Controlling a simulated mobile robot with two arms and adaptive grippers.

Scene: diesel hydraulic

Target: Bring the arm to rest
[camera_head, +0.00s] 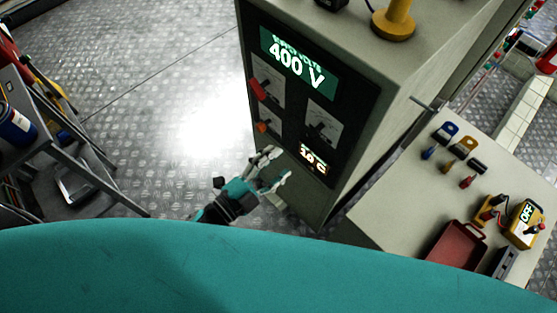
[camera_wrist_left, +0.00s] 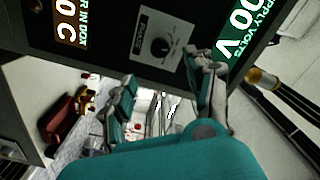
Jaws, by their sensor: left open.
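My left gripper (camera_head: 279,165) is open and empty, in front of the lower part of a grey cabinet (camera_head: 352,112) with a dark control panel. In the left wrist view its two fingers (camera_wrist_left: 166,76) stand apart. A round black dial (camera_wrist_left: 160,46) on a pale plate shows beyond them, and nothing is between the fingers. I cannot tell the exact gap between gripper and panel. The panel display reads 400 V (camera_head: 297,65). A smaller display (camera_head: 314,158) glows below it. My right gripper is not in view.
A red switch handle (camera_head: 257,89) and an orange one (camera_head: 262,127) are on the panel. At right, a bench (camera_head: 389,203) holds a red tray (camera_head: 456,246), a yellow meter (camera_head: 525,223) and several small tools. A metal cart (camera_head: 85,150) stands left. Patterned floor between is clear.

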